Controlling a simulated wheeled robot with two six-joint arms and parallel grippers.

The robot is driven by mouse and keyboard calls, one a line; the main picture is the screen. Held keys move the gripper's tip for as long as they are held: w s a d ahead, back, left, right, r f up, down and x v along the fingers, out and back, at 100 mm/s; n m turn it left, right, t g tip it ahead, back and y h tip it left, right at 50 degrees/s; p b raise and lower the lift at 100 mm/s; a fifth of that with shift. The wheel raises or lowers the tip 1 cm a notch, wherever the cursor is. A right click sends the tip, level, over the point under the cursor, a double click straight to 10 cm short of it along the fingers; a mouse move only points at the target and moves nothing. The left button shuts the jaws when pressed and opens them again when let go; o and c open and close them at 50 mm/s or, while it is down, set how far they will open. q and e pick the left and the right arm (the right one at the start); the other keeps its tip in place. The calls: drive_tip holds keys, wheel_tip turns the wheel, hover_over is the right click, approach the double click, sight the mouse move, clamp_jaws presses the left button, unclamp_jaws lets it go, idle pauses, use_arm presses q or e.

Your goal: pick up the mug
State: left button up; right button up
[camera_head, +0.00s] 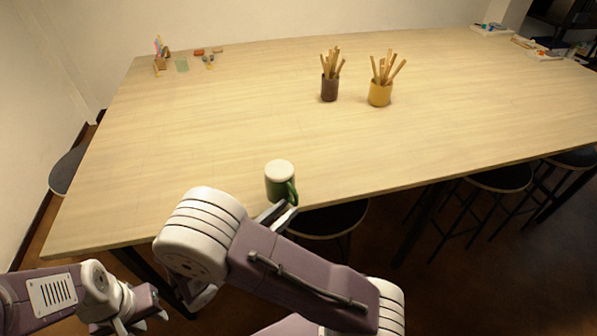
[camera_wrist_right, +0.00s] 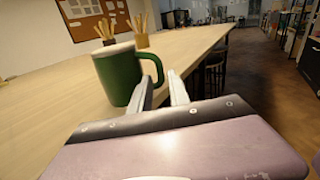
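A green mug (camera_head: 280,184) with a white top stands upright near the table's front edge, its handle toward the lower right. In the right wrist view the mug (camera_wrist_right: 118,76) is just ahead and to the left, with its handle near the fingertips. My right gripper (camera_head: 283,211) is open beside the handle; its fingers (camera_wrist_right: 161,80) are apart. I cannot tell whether the handle is between the fingertips or just beyond them. My left gripper (camera_head: 146,318) is open and empty, low at the bottom left, away from the table.
The pale wooden table (camera_head: 220,130) is clear around the mug. A dark cup (camera_head: 329,88) and a yellow cup (camera_head: 380,94), both holding wooden tools, stand farther back. Small items lie at the far corners. Dark stools (camera_head: 500,177) stand along the front edge.

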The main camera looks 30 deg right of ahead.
sight(294, 202)
drive_tip(key=shift+s+r, duration=0.1)
drive_tip(key=shift+r, duration=0.3)
drive_tip(key=x, duration=0.2)
drive_tip(key=shift+w+d+f, duration=0.25)
drive_tip(key=shift+d, duration=0.05)
drive_tip(key=shift+w+d+f, duration=0.1)
drive_tip(key=shift+d, duration=0.2)
drive_tip(key=x, duration=0.4)
drive_tip(key=shift+d, duration=0.15)
drive_tip(key=shift+w+d, duration=0.1)
drive_tip(key=shift+d, duration=0.1)
use_arm(q)
drive_tip(key=shift+s+a, duration=0.15)
drive_tip(key=shift+a, duration=0.55)
use_arm(e)
drive_tip(key=shift+a, duration=0.1)
clamp_jaws()
